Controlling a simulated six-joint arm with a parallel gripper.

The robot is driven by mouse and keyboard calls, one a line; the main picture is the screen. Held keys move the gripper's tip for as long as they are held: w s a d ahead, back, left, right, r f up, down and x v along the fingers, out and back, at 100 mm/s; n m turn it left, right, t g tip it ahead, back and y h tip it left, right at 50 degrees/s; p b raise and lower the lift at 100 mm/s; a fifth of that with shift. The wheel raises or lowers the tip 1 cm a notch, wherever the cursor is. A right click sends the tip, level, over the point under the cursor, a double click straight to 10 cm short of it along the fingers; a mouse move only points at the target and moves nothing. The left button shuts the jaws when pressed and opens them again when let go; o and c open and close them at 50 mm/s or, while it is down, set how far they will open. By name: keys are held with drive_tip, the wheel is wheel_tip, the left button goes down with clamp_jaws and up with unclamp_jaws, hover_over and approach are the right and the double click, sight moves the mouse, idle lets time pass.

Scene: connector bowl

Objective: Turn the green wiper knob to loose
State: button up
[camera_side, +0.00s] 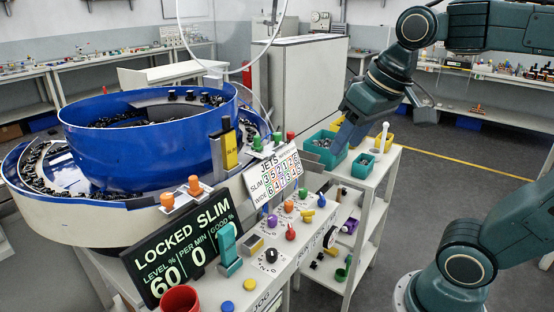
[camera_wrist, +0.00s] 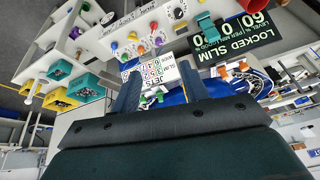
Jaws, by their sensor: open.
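The blue bowl (camera_side: 150,165) stands at the left, with orange knobs (camera_side: 194,184) at its edge. A display (camera_side: 182,250) reads LOCKED SLIM. A lower panel (camera_side: 300,225) carries several coloured knobs. A teal bin (camera_side: 325,150) and a white shelf (camera_side: 375,180) stand right of it.

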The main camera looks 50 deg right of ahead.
drive_tip(key=w+d+r+m+g, duration=0.1)
drive_tip(key=w+d+r+m, duration=0.15)
drive_tip(key=w+r, duration=0.35)
drive_tip(key=m+g, duration=0.4)
drive_tip(key=m, duration=0.6)
hover_over(277, 133)
wheel_tip(277, 133, down, 3)
drive_tip(key=shift+f, duration=0.2)
drive_tip(key=shift+f, duration=0.25)
drive_tip(key=shift+f, duration=6.65)
clamp_jaws()
